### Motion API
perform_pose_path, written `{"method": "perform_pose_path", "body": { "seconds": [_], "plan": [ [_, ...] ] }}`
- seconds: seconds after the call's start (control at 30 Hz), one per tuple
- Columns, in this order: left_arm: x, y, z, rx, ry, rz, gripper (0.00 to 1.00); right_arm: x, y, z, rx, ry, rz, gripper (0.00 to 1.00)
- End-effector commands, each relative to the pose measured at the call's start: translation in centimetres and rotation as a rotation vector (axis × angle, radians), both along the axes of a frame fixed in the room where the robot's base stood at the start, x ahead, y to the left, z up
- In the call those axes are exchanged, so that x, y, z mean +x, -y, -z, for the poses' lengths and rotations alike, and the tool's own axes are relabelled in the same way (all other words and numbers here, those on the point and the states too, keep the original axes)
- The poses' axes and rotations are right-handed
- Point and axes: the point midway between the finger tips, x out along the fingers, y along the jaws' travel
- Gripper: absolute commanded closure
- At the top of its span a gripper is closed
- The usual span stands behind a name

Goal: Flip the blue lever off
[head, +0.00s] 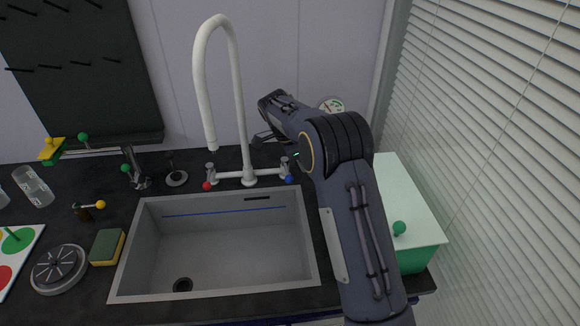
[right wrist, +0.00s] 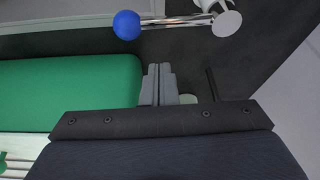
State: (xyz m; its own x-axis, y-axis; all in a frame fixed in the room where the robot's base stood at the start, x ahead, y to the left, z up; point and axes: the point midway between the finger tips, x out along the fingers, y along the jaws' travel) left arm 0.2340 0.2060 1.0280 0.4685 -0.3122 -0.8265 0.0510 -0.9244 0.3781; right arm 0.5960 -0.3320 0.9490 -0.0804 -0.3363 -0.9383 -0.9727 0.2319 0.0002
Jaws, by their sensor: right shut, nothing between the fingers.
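The blue lever is a metal rod with a blue ball end (right wrist: 127,25), in the right wrist view at the top. Its rod runs right to a round light-grey end. In the head view the blue ball (head: 289,180) is at the right side of the white faucet's (head: 249,178) base, behind the sink. My right gripper (right wrist: 159,70) is shut and empty, its fingertips apart from the lever and just below the ball in the wrist view. In the head view the gripper (head: 262,139) is partly hidden by its own wrist, above and behind the lever. My left gripper is not in view.
A red-ended lever (head: 207,185) is at the faucet's left. The tall white spout (head: 203,90) rises close left of my right gripper. The sink (head: 215,245) is empty in front. A mint-green box (head: 415,205) stands at right, beside my arm. A green block (right wrist: 70,90) is left of the fingers.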

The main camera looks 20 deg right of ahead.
Motion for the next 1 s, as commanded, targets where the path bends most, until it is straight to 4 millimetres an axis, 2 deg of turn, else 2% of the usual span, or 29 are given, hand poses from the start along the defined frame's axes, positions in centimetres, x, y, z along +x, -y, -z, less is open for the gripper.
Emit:
{"method": "perform_pose_path", "body": {
  "seconds": [0.03,0.2,0.43,0.63,1.0],
  "plan": [
    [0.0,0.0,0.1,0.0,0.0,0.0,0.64,0.0,0.4,-0.8,0.0,0.005,0.0,1.0],
    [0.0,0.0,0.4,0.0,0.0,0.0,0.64,0.5,-1.2,-4.7,-0.001,0.007,-0.002,1.0],
    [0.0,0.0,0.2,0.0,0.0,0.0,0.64,0.8,-2.5,-8.3,-0.001,0.003,-0.001,1.0],
    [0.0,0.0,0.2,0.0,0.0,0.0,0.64,0.8,-2.9,-9.5,0.0,0.0,0.0,1.0],
    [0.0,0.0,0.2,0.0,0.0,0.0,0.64,0.8,-2.9,-9.5,0.0,0.0,0.0,1.0]
  ]
}}
